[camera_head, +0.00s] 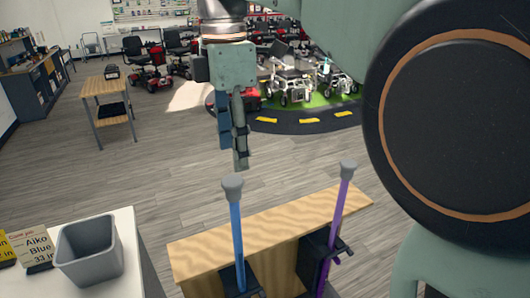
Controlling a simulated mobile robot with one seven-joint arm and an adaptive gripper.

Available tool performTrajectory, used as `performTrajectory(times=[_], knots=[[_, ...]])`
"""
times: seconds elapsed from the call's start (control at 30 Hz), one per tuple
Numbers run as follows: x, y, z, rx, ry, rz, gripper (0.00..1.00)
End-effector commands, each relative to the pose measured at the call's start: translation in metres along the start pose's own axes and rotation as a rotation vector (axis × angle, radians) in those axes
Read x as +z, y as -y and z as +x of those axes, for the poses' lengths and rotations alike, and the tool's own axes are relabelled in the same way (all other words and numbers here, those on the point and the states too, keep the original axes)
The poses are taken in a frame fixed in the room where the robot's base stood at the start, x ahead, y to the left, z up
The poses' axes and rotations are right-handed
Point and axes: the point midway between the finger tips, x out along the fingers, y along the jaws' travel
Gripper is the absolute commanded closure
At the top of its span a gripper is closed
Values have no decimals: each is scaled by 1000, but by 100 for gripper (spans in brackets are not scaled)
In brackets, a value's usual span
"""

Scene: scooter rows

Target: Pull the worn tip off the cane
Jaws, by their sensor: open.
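A blue cane (237,240) stands upright with its grey rubber tip (232,188) on top, its lower part at a dark holder (240,281). A purple cane (334,222) stands to its right, slightly tilted, also with a grey tip (347,170) on top, by another dark holder (322,262). How worn either tip is cannot be seen. My gripper (232,152) points down, open and empty. In the picture it is just above the blue cane's tip, apart from it; its depth relative to the tip is hard to judge.
A wooden bench (280,228) stands behind the canes. A grey bin (90,252) and cards (37,248), one reading "Aiko Blue 33 in", are on a white table (128,239) at left. My arm covers the right side.

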Motion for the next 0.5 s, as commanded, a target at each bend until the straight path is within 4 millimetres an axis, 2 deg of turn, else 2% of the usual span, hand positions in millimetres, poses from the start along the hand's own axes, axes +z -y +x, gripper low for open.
performTrajectory(times=[0.13,0.5], knots=[[-8,-4,-1,7,-7,-19,50],[-8,-3,1,6,-7,-18,50]])
